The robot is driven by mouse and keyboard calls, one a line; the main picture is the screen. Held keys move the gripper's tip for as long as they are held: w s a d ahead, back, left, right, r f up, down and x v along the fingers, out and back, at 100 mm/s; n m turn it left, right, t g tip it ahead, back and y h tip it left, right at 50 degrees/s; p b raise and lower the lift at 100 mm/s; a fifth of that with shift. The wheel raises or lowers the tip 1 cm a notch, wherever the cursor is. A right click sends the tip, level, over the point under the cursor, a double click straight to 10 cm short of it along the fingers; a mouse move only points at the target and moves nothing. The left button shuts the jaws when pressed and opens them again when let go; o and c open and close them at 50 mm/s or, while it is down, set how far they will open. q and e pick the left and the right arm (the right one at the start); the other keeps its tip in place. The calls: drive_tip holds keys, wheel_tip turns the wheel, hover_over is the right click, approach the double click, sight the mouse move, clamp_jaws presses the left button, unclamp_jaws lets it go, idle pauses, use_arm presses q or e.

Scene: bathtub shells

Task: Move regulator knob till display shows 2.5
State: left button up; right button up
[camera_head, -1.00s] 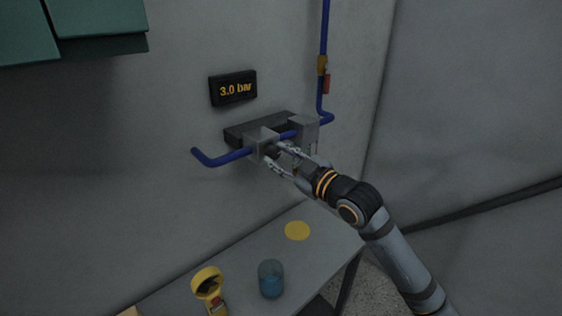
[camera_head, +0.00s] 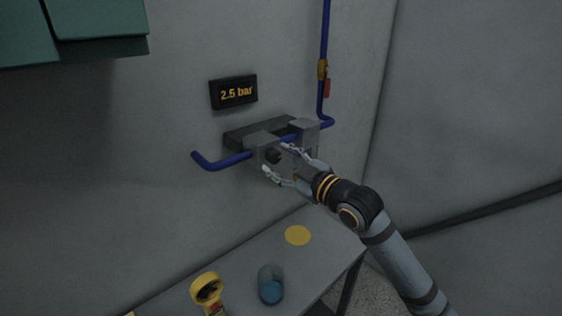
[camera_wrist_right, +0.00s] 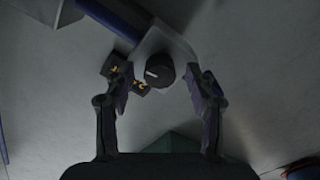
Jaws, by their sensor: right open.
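The display (camera_head: 234,92) on the wall reads 2.5 bar in yellow digits. Below it, the grey regulator block (camera_head: 262,146) sits on the blue pipe, with the dark round knob (camera_head: 273,157) on its front. In the right wrist view the knob (camera_wrist_right: 159,75) shows a pale pointer mark and lies beyond the fingertips, between them in the picture. My right gripper (camera_head: 282,162) is open in front of the block, its fingers on either side of the knob and apart from it. The right wrist view shows both fingers (camera_wrist_right: 161,85) spread with nothing between them. My left gripper is not in view.
A blue pipe (camera_head: 323,40) with an orange-red valve runs up the wall at right. Below stands a grey table (camera_head: 240,260) with a yellow disc (camera_head: 297,235), a blue-filled beaker (camera_head: 270,285) and a yellow device (camera_head: 207,290). Green cabinets (camera_head: 95,22) hang at upper left.

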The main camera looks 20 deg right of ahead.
drive_tip(key=shift+r, duration=0.3)
wheel_tip(320, 180, up, 10)
drive_tip(key=shift+f, duration=0.25)
